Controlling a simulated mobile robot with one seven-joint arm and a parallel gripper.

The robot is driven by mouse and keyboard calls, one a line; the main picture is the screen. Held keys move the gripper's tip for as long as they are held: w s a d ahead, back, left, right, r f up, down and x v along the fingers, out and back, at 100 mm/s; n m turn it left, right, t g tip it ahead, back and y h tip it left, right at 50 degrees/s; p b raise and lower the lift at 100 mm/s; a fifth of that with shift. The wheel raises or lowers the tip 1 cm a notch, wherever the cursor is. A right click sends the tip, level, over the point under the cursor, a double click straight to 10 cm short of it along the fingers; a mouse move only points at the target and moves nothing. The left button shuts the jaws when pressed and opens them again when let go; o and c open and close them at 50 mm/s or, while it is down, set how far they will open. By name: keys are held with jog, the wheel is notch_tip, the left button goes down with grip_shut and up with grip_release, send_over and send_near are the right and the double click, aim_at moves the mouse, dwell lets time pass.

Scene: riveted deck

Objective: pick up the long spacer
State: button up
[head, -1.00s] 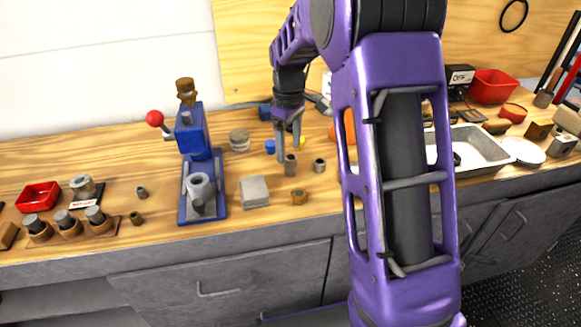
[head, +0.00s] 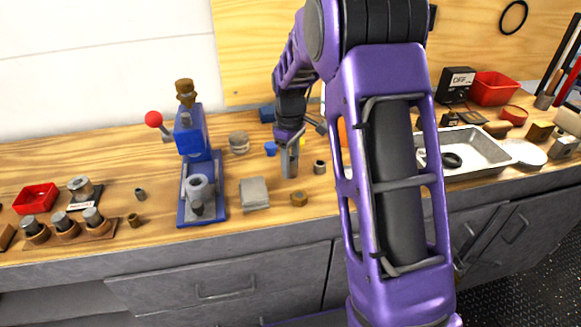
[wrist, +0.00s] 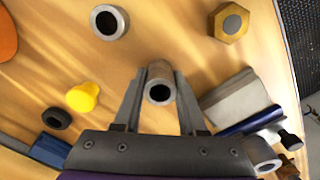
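The long spacer is a grey hollow cylinder (wrist: 160,70) standing upright on the wooden bench, its open top showing in the wrist view. My gripper (wrist: 160,100) has one finger on each side of it, with the fingertips close against its sides, so it looks shut on it. In the head view my gripper (head: 289,166) reaches down to the bench and mostly hides the spacer.
A short spacer (head: 319,167) and a hex nut (head: 299,199) stand nearby. A grey block (head: 254,194) and the blue press (head: 196,160) are to the left. A yellow piece (wrist: 83,97) lies close by. A metal tray (head: 487,147) is to the right.

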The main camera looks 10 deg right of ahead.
grip_shut()
